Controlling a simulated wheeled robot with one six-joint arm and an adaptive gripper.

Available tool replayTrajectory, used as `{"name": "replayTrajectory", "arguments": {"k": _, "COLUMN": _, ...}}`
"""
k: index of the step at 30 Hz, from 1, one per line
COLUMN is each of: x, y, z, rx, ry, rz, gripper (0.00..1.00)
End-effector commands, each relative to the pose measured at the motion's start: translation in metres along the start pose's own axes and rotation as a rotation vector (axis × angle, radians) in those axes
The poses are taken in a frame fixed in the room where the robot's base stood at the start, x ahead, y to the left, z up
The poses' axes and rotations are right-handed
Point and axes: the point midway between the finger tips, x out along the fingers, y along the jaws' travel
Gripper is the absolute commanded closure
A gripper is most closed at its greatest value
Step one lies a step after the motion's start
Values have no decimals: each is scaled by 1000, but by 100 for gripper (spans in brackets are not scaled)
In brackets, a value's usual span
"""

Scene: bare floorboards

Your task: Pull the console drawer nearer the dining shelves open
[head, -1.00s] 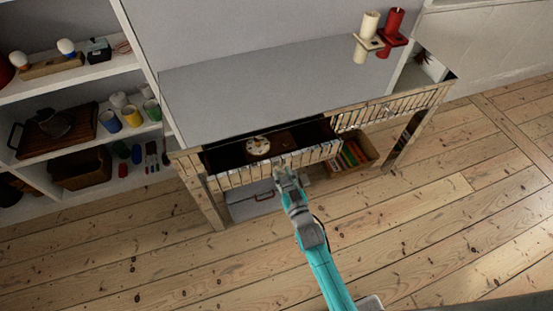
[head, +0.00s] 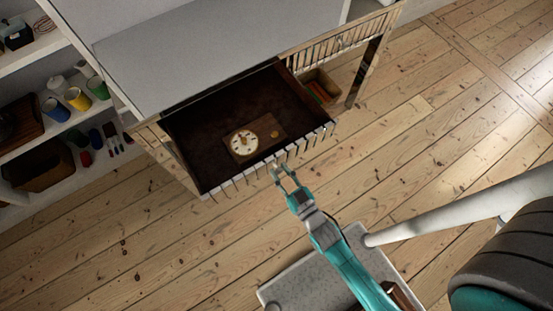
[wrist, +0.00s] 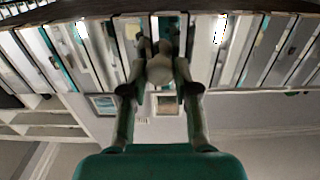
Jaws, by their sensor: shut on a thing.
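The console (head: 200,50) has a grey top and a slatted, mirrored front. Its left drawer (head: 195,125), on the side of the dining shelves (head: 50,125), is pulled well out and shows its dark inside. My gripper (head: 281,172) is at the drawer's front edge, right of its middle. In the wrist view my gripper (wrist: 160,62) is shut on a pale round knob (wrist: 160,72) on the slatted drawer front (wrist: 60,50). The fingers partly hide the knob. The right drawer (head: 345,40) is shut.
A white clock-like dial (head: 243,143) and a small yellowish round thing (head: 274,134) lie in the open drawer on a brown piece. A wooden box (head: 320,88) stands under the console. Cups (head: 76,98) stand on the shelves. Floorboards (head: 420,130) are clear to the right.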

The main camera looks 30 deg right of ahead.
Motion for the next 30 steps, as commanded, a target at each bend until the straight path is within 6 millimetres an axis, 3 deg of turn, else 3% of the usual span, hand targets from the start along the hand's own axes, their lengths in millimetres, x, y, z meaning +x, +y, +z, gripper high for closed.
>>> {"name": "replayTrajectory", "arguments": {"k": 12, "x": -3, "y": 0, "z": 0, "rx": 0, "ry": 0, "rz": 0, "gripper": 100}}
{"name": "replayTrajectory", "arguments": {"k": 13, "x": -3, "y": 0, "z": 0, "rx": 0, "ry": 0, "rz": 0, "gripper": 65}}
{"name": "replayTrajectory", "arguments": {"k": 15, "x": -2, "y": 0, "z": 0, "rx": 0, "ry": 0, "rz": 0, "gripper": 48}}
{"name": "replayTrajectory", "arguments": {"k": 16, "x": -2, "y": 0, "z": 0, "rx": 0, "ry": 0, "rz": 0, "gripper": 46}}
{"name": "replayTrajectory", "arguments": {"k": 25, "x": -4, "y": 0, "z": 0, "rx": 0, "ry": 0, "rz": 0, "gripper": 46}}
{"name": "replayTrajectory", "arguments": {"k": 30, "x": -18, "y": 0, "z": 1, "rx": 0, "ry": -2, "rz": 0, "gripper": 46}}
